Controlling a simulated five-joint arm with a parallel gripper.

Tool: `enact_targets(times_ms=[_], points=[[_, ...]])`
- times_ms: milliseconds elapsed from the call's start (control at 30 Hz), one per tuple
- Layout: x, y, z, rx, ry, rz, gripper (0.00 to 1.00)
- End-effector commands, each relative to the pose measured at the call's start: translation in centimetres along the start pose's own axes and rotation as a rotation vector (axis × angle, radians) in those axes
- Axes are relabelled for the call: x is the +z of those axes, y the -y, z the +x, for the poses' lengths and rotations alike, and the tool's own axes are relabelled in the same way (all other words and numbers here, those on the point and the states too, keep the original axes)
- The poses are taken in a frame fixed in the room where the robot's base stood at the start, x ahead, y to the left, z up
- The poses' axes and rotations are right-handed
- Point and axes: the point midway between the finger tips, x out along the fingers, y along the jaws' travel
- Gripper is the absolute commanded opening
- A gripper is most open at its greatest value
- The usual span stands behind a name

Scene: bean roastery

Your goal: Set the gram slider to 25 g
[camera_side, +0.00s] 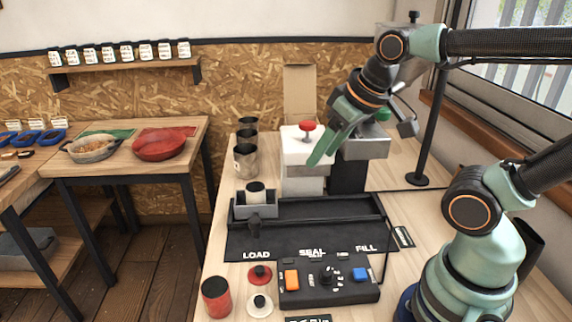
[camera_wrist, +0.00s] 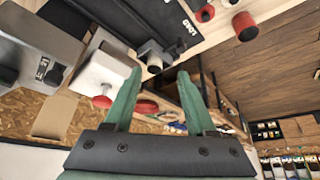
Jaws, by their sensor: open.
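I cannot pick out the gram slider or its scale marks for certain. A grey machine (camera_side: 364,148) stands behind my arm in the side view; in the wrist view, a small dark knob (camera_wrist: 43,68) shows on a grey machine at the left. The black control box (camera_side: 330,290) has an orange button (camera_side: 291,280), a black knob (camera_side: 327,276) and a blue button (camera_side: 360,274); its lettering is too small to read. My gripper (camera_side: 317,158) points down-left in front of the white sealer block (camera_side: 303,148). In the wrist view its fingers (camera_wrist: 160,84) are apart with nothing between them.
A red knob (camera_side: 307,126) tops the white block. A black track (camera_side: 310,238), marked LOAD, SEAL and FILL, carries a grey holder (camera_side: 253,208) with a tin. Dark cups (camera_side: 245,160) stand left of the block. A red canister (camera_side: 215,298) stands at the front left.

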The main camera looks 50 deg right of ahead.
Motion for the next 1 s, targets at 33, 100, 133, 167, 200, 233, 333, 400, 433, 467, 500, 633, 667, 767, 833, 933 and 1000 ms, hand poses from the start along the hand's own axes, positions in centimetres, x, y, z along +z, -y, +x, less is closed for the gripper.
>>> enact_targets(times_ms=[33, 100, 133, 167, 200, 233, 333, 400, 433, 467, 500, 633, 667, 767, 833, 933, 1000], points=[[-0.4, -0.4, -0.3, 0.006, 0.012, 0.036, 0.57], [-1.2, -1.2, -0.9, 0.021, 0.038, 0.123, 0.57], [-1.7, -1.6, -1.3, 0.029, 0.054, 0.174, 0.57], [-2.2, -2.2, -1.7, 0.040, 0.071, 0.233, 0.57], [-2.9, -3.0, -2.3, 0.055, 0.095, 0.318, 0.57], [-3.4, -3.6, -2.8, 0.069, 0.115, 0.388, 0.57], [-5.0, -5.9, -4.3, 0.120, 0.182, 0.624, 0.57], [-6.1, -7.6, -5.3, 0.159, 0.222, 0.790, 0.57], [-6.4, -8.3, -5.8, 0.177, 0.240, 0.861, 0.57], [-6.8, -9.0, -6.2, 0.196, 0.256, 0.930, 0.57], [-7.2, -9.9, -6.7, 0.221, 0.277, 1.020, 0.57], [-8.2, -12.5, -8.2, 0.298, 0.331, 1.271, 0.57], [-8.3, -13.0, -8.5, 0.313, 0.340, 1.318, 0.57], [-8.6, -14.2, -9.2, 0.353, 0.364, 1.436, 0.57], [-8.7, -14.7, -9.6, 0.371, 0.373, 1.485, 0.57], [-8.6, -14.9, -9.6, 0.382, 0.379, 1.516, 0.57], [-8.4, -14.9, -9.3, 0.384, 0.381, 1.519, 0.57]])
